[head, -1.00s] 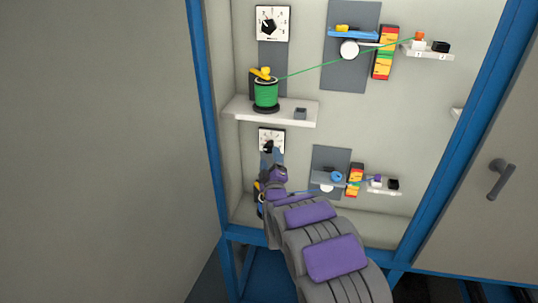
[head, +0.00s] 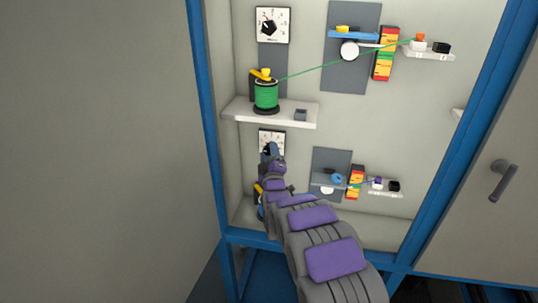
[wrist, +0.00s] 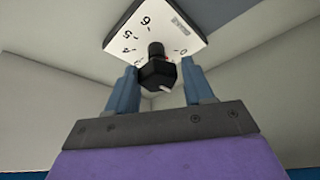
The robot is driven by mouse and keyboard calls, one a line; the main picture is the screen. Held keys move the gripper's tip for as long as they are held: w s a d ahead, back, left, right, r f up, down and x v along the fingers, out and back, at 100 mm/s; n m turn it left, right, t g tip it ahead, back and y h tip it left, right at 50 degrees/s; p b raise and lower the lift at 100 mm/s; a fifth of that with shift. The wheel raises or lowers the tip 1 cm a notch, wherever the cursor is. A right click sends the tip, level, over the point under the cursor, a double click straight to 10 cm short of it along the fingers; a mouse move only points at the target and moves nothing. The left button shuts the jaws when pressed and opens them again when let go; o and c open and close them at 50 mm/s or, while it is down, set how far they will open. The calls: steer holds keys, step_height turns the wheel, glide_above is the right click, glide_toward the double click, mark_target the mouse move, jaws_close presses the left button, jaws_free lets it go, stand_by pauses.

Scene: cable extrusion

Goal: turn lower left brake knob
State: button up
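The lower left brake knob (wrist: 157,73) is black and faceted with a white pointer mark. It stands out from a white numbered dial plate (wrist: 150,30) at the top middle of the wrist view. In the head view this dial plate (head: 265,134) is partly hidden behind my gripper (head: 270,150). In the wrist view my gripper (wrist: 160,84) is open. One blue finger is on each side of the knob, with gaps visible between. The fingertips look close to the dial plate; whether either finger touches the knob I cannot tell.
An upper dial (head: 272,25) sits above a white shelf (head: 240,110) bearing a green spool (head: 266,96). A green line runs from it to the right. A lower grey panel (head: 330,160) with small parts is right of my arm. Blue frame posts (head: 205,100) border the cabinet.

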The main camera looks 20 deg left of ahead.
steer(key=c, duration=0.6)
steer(key=shift+f+m+p, duration=0.1)
steer(key=shift+m+p, duration=0.35)
steer(key=shift+m, duration=0.15)
steer(key=shift+c, duration=0.2)
steer(key=o, duration=1)
steer(key=shift+a, duration=0.15)
steer(key=shift+o, duration=0.2)
steer(key=shift+s+d+f, duration=0.1)
steer(key=shift+s+d, duration=0.15)
steer(key=shift+s, duration=0.15)
steer(key=p+v, duration=0.3)
steer(key=v, duration=1.3)
steer(key=shift+s+a+f, duration=0.15)
steer(key=shift+s+f, duration=0.05)
steer(key=shift+f, duration=0.2)
